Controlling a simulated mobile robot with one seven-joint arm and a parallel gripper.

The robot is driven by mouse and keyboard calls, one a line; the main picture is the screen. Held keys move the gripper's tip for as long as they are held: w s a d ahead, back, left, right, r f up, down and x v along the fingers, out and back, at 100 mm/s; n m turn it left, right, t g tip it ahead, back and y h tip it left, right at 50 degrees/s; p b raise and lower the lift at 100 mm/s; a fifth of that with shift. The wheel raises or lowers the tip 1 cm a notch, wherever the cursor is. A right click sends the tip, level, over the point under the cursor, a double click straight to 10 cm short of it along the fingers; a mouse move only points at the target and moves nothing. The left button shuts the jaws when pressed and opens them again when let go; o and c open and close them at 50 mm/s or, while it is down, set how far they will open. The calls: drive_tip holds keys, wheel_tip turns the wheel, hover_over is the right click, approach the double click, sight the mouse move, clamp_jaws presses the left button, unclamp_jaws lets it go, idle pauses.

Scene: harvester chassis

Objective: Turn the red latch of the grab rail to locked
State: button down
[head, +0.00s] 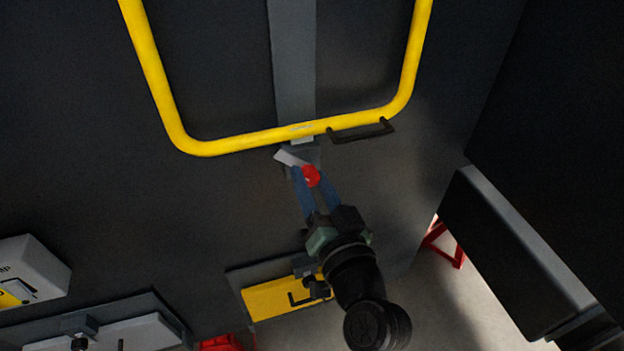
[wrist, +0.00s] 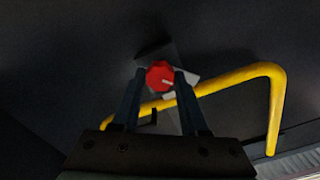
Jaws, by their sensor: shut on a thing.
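The yellow grab rail (head: 240,141) is a U-shaped tube on the dark wall, and it also shows in the wrist view (wrist: 240,80). The red latch knob (head: 312,176) sits just below the rail's lower bar, at the foot of a grey vertical strip. A pale flat tab (head: 290,158) sticks out from it to the upper left. My gripper (head: 314,182) reaches up from below, its two blue fingers closed on either side of the red knob. In the wrist view the red knob (wrist: 160,75) lies between the fingertips, with a small white mark on its face.
A black handle (head: 360,131) stands out at the rail's lower right. Below my gripper is a yellow panel (head: 275,298) with a dark handle. A grey box (head: 30,270) is at the left. A dark block with a pale edge (head: 525,255) is at the right.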

drive_tip(key=m+p, duration=0.1)
drive_tip(key=m, duration=0.3)
drive_tip(key=shift+m, duration=0.3)
drive_tip(key=m+p, duration=0.1)
drive_tip(key=m, duration=0.3)
drive_tip(key=shift+d, duration=0.1)
drive_tip(key=shift+f+m+p, duration=0.1)
drive_tip(key=shift+m+p, duration=0.2)
drive_tip(key=shift+c, duration=2.2)
unclamp_jaws()
drive_tip(key=b+v, duration=0.4)
drive_tip(key=v, duration=0.9)
